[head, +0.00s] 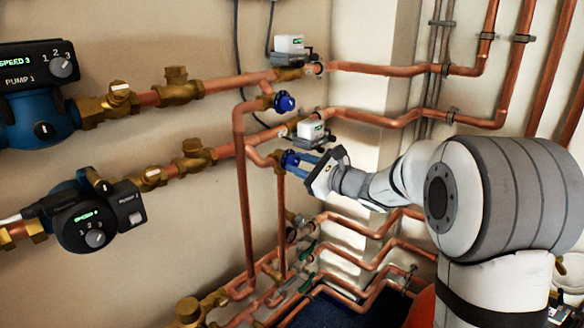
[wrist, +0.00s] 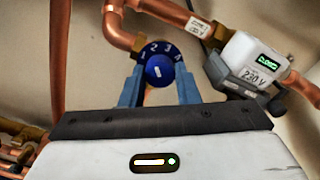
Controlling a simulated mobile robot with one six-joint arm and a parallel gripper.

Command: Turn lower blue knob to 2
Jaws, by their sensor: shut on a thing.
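The lower blue knob (wrist: 159,68) sits on a copper pipe fitting, with white numbers on the blue dial around its top. A short white mark on the knob's face stands close to upright; which number it points at is hard to tell. My gripper (wrist: 159,84) has one blue finger on each side of the knob and is shut on it. In the head view, my gripper (head: 304,161) reaches in from the right to the lower blue knob (head: 288,159), which the fingers partly cover.
A white actuator box (wrist: 252,58) marked 230 V stands close right of the knob. The upper blue knob (head: 285,102) is above. Pump 1 (head: 38,95) and pump 2 (head: 90,218) are at left. Copper pipes run around and below my gripper.

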